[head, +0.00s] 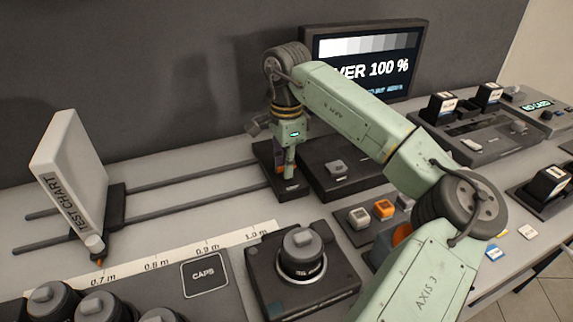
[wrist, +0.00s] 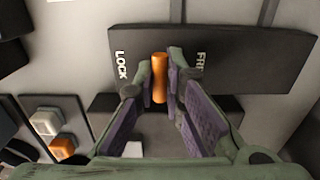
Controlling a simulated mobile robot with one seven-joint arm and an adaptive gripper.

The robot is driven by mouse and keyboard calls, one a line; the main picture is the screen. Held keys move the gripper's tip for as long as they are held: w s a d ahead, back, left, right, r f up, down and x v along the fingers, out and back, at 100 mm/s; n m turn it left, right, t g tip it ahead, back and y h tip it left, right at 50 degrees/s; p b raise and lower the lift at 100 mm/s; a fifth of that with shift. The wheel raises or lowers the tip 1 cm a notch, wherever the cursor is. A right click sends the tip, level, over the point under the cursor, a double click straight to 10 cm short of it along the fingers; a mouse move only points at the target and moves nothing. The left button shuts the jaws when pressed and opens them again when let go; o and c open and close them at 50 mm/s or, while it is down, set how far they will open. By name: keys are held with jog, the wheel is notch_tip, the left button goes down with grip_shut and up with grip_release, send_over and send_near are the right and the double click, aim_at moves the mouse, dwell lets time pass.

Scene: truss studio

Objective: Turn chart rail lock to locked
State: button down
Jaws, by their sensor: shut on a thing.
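The chart rail lock is a dark block (wrist: 225,78) with white LOCK lettering at its left and partly covered FREE lettering at its right in the wrist view. Its orange lever (wrist: 159,80) stands between the two words, roughly upright in the picture. My gripper (wrist: 161,72) is shut on the lever, one finger on each side. In the head view my gripper (head: 288,172) points down at the lock's dark base (head: 292,188) at the right end of the rails. There the lever is mostly hidden by my fingers.
The white test chart (head: 68,160) stands on a dark carriage on two rails (head: 190,180) at left. A dark box (head: 335,183) sits close right of the lock. A monitor (head: 362,50) stands behind. A knob unit (head: 303,285) and buttons (head: 359,217) are in front.

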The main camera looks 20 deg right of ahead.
jog(key=shift+f+m+b, duration=0.1)
jog(key=shift+m+b, duration=0.2)
jog(key=shift+b, duration=0.05)
jog(key=m+b, duration=0.2)
jog(key=m, duration=0.1)
jog(key=shift+m+b, duration=0.35)
jog(key=shift+m, duration=0.05)
jog(key=m+b, duration=0.3)
jog(key=m, duration=0.3)
jog(key=m+b, duration=0.1)
jog(key=m, duration=0.2)
jog(key=shift+m, duration=0.4)
jog(key=shift+m+b, duration=0.45)
jog(key=shift+m, duration=1.35)
jog(key=c, duration=1.7)
grip_release()
